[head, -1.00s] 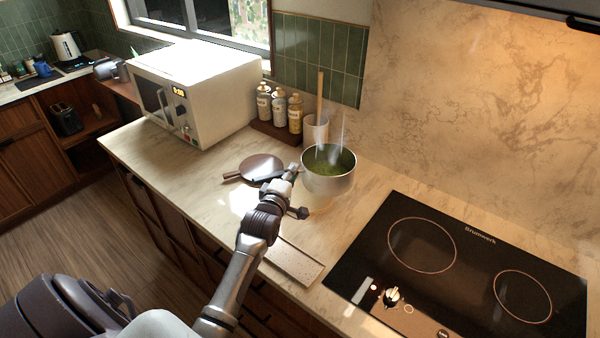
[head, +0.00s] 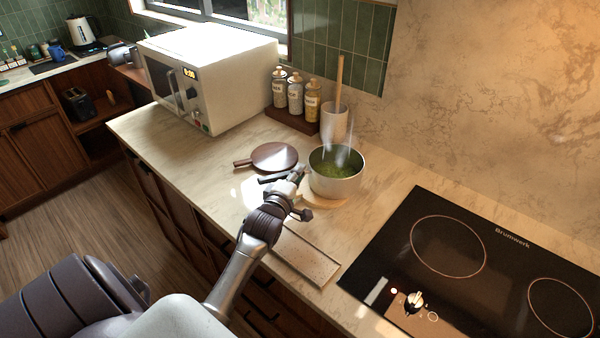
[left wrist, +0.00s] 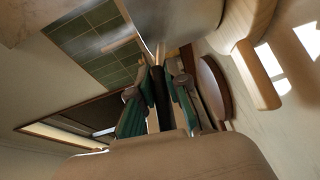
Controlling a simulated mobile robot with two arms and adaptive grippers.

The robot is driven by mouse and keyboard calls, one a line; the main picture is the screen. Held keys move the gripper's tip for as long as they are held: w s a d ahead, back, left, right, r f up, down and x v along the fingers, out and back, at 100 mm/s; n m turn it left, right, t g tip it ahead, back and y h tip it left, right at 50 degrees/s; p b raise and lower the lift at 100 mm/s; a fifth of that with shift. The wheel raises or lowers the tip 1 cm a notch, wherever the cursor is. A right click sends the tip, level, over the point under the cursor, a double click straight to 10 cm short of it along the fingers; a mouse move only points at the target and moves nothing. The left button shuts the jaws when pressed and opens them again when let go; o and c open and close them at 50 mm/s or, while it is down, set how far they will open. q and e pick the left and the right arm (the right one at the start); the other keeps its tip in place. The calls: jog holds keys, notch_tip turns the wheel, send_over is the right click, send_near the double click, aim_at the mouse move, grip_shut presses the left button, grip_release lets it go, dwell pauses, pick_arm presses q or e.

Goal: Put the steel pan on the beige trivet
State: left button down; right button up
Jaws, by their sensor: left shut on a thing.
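The steel pan (head: 338,183), with green steaming contents, is upright over the beige trivet (head: 322,202). Only the trivet's front part shows in the head view; the pan hides the rest. I cannot tell whether the pan's base touches it. My left gripper (head: 292,183) is shut on the pan's dark handle, whose end sticks out on the left. In the left wrist view the handle (left wrist: 160,95) lies between the fingers, with the pan (left wrist: 200,22) and the trivet's pale wooden edge (left wrist: 262,75) beyond. My right gripper is not in view.
A brown round board (head: 275,156) lies just left of the pan. A white crock (head: 335,122) and a rack of bottles (head: 295,98) stand behind. A speckled board (head: 308,256) lies in front, and the black hob (head: 450,255) is to the right.

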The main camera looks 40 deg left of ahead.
pick_arm(q)
jog(key=c, duration=1.4)
grip_release()
jog(key=shift+s, duration=0.2)
jog(key=shift+o, duration=1.2)
jog(key=shift+s+r, duration=0.1)
jog(key=shift+s, duration=0.05)
jog(key=b+v, duration=0.2)
jog(key=v, duration=0.8)
jog(key=shift+s+d, duration=0.1)
jog(key=shift+s, duration=0.1)
jog(key=shift+s+d+r, duration=0.1)
jog(key=shift+s+d, duration=0.1)
jog(key=shift+s, duration=0.5)
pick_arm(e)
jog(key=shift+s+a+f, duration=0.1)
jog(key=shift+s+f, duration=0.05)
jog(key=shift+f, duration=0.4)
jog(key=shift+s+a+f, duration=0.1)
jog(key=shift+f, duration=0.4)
